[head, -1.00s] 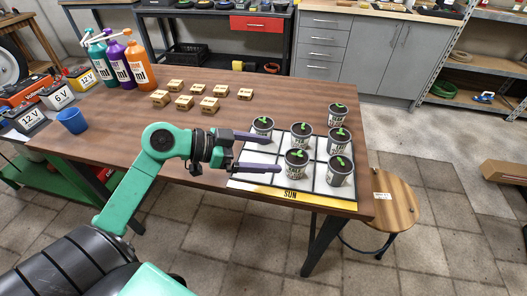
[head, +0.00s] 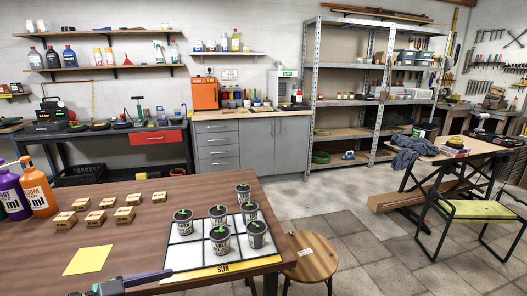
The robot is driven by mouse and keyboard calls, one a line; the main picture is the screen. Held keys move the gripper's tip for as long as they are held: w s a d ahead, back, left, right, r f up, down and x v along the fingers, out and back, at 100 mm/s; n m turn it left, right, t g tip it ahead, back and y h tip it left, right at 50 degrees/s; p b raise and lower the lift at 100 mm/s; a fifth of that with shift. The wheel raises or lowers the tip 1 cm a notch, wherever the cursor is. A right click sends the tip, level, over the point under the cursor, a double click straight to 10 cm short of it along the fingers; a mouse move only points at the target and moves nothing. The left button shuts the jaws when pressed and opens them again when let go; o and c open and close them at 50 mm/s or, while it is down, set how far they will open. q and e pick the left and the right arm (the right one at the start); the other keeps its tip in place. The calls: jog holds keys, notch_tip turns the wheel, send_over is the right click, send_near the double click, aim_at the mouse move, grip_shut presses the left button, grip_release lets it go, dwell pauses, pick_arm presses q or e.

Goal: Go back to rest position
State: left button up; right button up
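My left gripper (head: 163,275) enters at the bottom left edge, low over the front of the wooden table (head: 160,197). One dark purple finger shows, pointing right along the front edge of the white grid board (head: 187,257). The other finger is out of frame, so its opening does not show. I see nothing held by the visible finger. My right gripper is not in view. Several potted seedlings (head: 220,241) stand upright on the board, which has a yellow strip marked SUN (head: 222,268).
Several small wooden blocks (head: 96,218) and a yellow square (head: 88,260) lie on the table. Bottles (head: 38,189) stand at its left. A round stool (head: 311,258) is close to its right edge.

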pick_arm(q)
jog(key=w+a+r+n+t+y, duration=0.4)
jog(key=a+r+n+t, duration=0.15)
jog(key=r+t, duration=0.6)
jog(key=a+f+n+g+y, duration=0.6)
jog(key=a+f+n+y, duration=0.35)
jog(key=f, duration=0.45)
jog(key=s+d+f+m+g+h, duration=0.2)
jog(key=s+d+f+m+g, duration=0.3)
jog(key=s+f, duration=0.4)
jog(key=s+d+f+m+g+h, duration=0.2)
jog(key=s+d+f+g, duration=0.4)
jog(key=f, duration=0.4)
notch_tip(320, 180, down, 13)
jog(key=p, duration=0.3)
jog(key=s+a+f+g+p, duration=0.2)
jog(key=s+f+p, duration=0.3)
jog(key=s+f, duration=1.1)
jog(key=s+a, duration=0.1)
jog(key=s, duration=0.2)
jog(key=shift+f+m+y, duration=0.3)
jog(key=shift+f+y, duration=0.05)
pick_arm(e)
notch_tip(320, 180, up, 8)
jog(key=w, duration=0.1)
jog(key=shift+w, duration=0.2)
